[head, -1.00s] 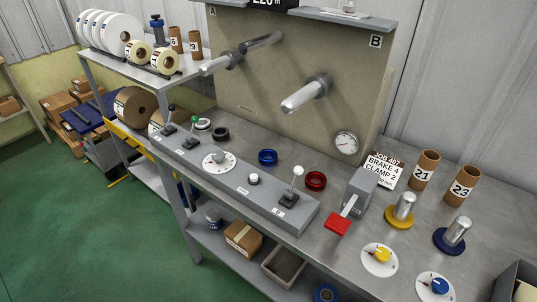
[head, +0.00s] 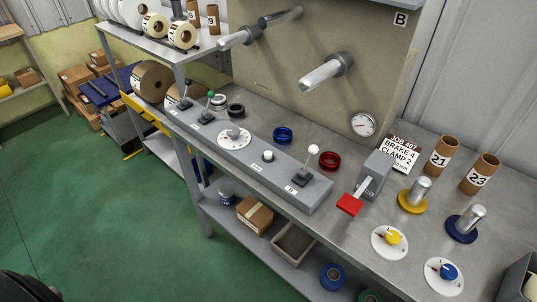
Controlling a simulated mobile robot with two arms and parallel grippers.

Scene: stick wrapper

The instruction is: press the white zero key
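The white key (head: 268,156) is a small round white button on a dark base. It stands on top of the long grey control box (head: 255,170) on the workbench, between a white dial (head: 234,138) and a lever with a white ball knob (head: 313,150). A small label sits in front of the key, too small to read. Nothing touches the key. Neither of my grippers can be made out. A dark rounded shape at the bottom left corner may be part of my arm.
Green- and black-knobbed levers (head: 209,97) stand left of the dial. Blue (head: 283,135) and red (head: 330,161) rings lie behind the box. A red-handled grey lever block (head: 374,175) stands to the right. Green floor is clear at left.

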